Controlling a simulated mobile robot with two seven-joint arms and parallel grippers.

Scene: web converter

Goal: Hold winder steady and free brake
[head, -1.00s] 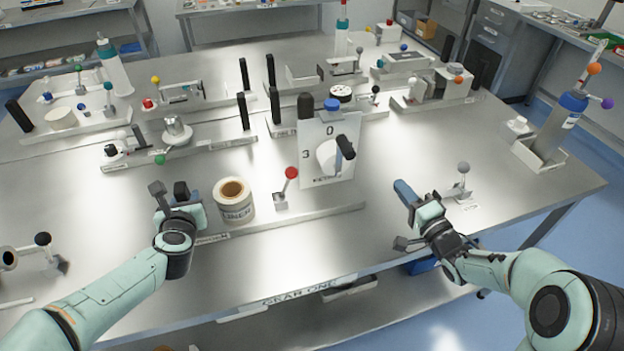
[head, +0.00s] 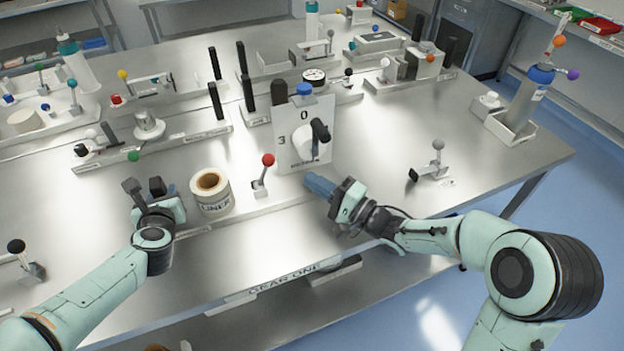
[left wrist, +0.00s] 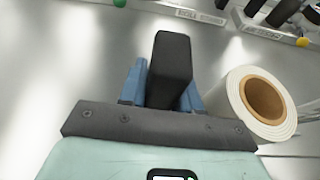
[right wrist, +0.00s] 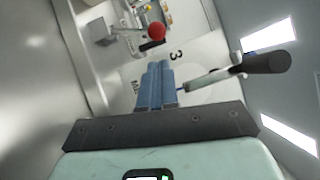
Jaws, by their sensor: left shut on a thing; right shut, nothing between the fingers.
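A white roll marked LINER (head: 211,192) with a brown core stands on the front rail of the table. My left gripper (head: 156,188) is just left of it, shut on a black upright block (left wrist: 172,58) in the left wrist view. A red-knobbed lever (head: 267,160) rises right of the roll; its knob shows in the right wrist view (right wrist: 157,31). Behind it stands a white plate (head: 321,119) marked 0 and 3, with a black-handled crank (head: 319,131). My right gripper (head: 317,184) is shut and empty, in front of the plate and apart from the lever.
A grey-knobbed lever (head: 438,147) stands to the right, and a blue-capped bottle (head: 531,92) in a holder beyond it. Several fixtures with black posts fill the back of the table. The right part of the metal tabletop (head: 420,200) is mostly clear.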

